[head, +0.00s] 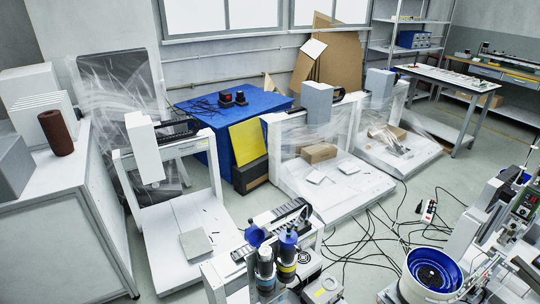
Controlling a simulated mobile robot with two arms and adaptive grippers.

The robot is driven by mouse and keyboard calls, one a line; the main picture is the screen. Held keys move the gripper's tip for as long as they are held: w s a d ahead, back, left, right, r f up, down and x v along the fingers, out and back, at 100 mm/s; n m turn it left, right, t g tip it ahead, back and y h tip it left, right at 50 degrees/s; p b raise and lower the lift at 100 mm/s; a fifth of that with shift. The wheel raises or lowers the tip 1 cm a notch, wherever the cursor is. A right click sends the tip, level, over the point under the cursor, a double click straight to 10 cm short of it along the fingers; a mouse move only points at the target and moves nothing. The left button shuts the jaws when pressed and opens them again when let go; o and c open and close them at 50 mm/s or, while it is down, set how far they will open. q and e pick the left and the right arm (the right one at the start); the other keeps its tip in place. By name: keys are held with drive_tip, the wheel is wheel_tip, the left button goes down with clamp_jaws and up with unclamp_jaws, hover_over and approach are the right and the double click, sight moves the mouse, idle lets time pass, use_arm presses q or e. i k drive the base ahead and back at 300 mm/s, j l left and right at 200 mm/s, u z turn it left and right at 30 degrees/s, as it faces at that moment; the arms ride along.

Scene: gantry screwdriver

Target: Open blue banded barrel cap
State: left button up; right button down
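Two small barrels stand side by side on a white gantry machine at the bottom middle of the head view. The left barrel (265,268) is dark and grey, and a blue cap (254,235) shows at its upper left, seemingly tilted off to the side. The right barrel (287,266) has a blue cap (288,238) over its top and what looks like a yellowish band lower down. Neither of my grippers is in view.
A blue-lined bowl feeder (431,272) stands at the lower right. Cables (365,240) and a power strip (429,211) lie on the floor. More white gantry machines (325,170) and a blue-covered table (225,115) stand behind. A brown cylinder (56,132) stands on the left cabinet.

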sight(255, 235)
drive_tip(key=i+j+z, duration=0.15)
drive_tip(key=j, duration=0.3)
drive_tip(key=i+j+z, duration=0.15)
drive_tip(key=j, duration=0.35)
drive_tip(key=j+z, duration=0.15)
drive_tip(key=j, duration=0.3)
